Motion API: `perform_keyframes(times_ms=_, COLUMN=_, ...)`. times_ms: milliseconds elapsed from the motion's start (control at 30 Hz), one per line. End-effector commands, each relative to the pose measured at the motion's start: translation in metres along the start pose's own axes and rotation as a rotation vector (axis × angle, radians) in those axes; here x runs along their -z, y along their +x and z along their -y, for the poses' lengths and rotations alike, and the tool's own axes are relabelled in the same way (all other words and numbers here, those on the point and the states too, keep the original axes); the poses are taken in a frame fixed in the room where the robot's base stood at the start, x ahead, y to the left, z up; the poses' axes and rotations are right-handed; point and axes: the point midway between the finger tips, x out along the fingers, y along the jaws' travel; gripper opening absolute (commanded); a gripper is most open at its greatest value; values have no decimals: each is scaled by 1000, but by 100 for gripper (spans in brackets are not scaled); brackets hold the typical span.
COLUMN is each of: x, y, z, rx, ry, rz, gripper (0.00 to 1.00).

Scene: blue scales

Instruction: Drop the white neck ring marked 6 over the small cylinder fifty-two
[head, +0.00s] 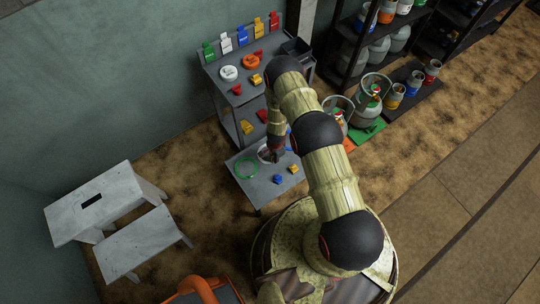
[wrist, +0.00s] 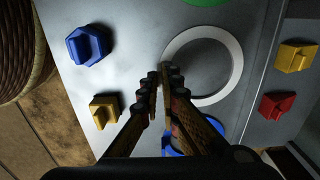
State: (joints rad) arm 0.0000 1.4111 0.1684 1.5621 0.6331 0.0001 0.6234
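The white neck ring (wrist: 233,52) lies over the grey lower shelf in the wrist view; any number on it cannot be read. In the head view the ring (head: 260,154) is partly hidden by my gripper (head: 275,157). In the wrist view my gripper (wrist: 161,77) has its fingertips close together with a narrow gap, at the ring's left rim. Whether they press on the rim cannot be told. Grey-green gas cylinders stand on the floor to the right: one (head: 371,87) farther back, another (head: 336,110) partly behind my arm. I cannot read which is fifty-two.
The lower shelf (head: 248,192) also holds a green ring (head: 246,167), a blue block (head: 277,179) and a yellow block (head: 293,169). Coloured tags and rings sit on the upper shelf (head: 238,100). A dark rack of cylinders (head: 345,45) stands behind. A grey step stool (head: 105,200) is left.

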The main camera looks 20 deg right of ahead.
Motion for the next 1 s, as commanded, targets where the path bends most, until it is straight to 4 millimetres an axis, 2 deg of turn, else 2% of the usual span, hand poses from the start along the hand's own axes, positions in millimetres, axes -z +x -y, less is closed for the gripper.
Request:
perform_keyframes(times_ms=800, x=0, y=-37, z=0, rx=0, ry=0, rz=0, gripper=0)
perform_keyframes(times_ms=1000, x=0, y=-39, z=0, rx=0, ry=0, rz=0, gripper=0)
